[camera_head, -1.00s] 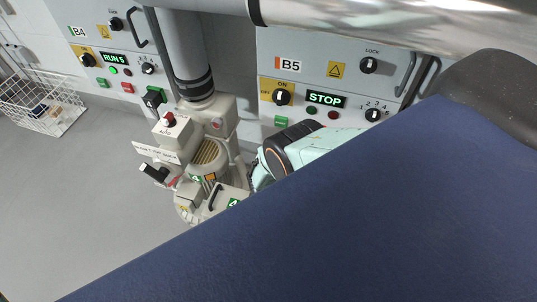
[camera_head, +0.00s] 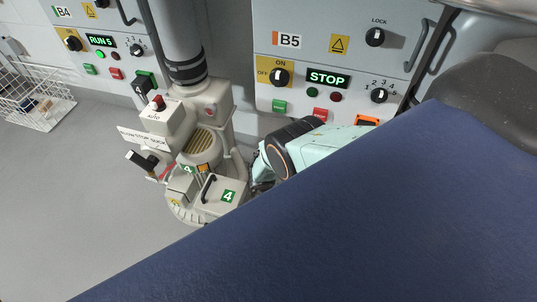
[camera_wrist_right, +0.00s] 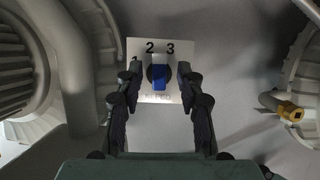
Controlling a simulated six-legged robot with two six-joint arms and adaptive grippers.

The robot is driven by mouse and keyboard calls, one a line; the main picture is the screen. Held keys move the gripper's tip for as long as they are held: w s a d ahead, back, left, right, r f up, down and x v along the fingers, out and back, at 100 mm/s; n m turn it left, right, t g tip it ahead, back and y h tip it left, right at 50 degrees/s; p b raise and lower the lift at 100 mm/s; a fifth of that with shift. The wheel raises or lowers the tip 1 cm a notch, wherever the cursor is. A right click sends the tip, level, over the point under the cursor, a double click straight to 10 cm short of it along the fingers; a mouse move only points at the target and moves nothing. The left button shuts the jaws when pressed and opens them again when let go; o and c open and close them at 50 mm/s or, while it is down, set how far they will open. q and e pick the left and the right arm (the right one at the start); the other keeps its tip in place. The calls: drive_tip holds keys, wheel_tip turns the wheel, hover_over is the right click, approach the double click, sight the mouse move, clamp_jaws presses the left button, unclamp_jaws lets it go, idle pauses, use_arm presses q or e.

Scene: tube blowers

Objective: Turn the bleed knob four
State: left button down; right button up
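The bleed knob (camera_wrist_right: 158,80) is a small blue knob on a white plate (camera_wrist_right: 147,46) in the right wrist view. The plate shows 2 and 3, a partly covered mark at the left, and lettering below that looks like BLEED. My right gripper (camera_wrist_right: 159,75) is open, with one finger on each side of the knob and a small gap visible on both sides. In the head view, my right gripper (camera_head: 261,181) is beside the beige blower unit (camera_head: 208,127) marked 4, partly hidden by its own wrist. The knob is hidden there. My left gripper is not in view.
Panel B5 (camera_head: 328,38) reads STOP and has a dial, buttons and knobs. Panel B4 (camera_head: 90,22) reads RUN 5. A white wire basket (camera_head: 40,105) stands at the far left. A yellow fitting (camera_wrist_right: 290,112) is right of the gripper. Grey floor (camera_head: 70,200) is clear at left.

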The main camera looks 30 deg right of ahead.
drive_tip(key=shift+w+d+f, duration=0.1)
drive_tip(key=shift+f, duration=0.15)
drive_tip(key=shift+c, duration=0.5)
clamp_jaws()
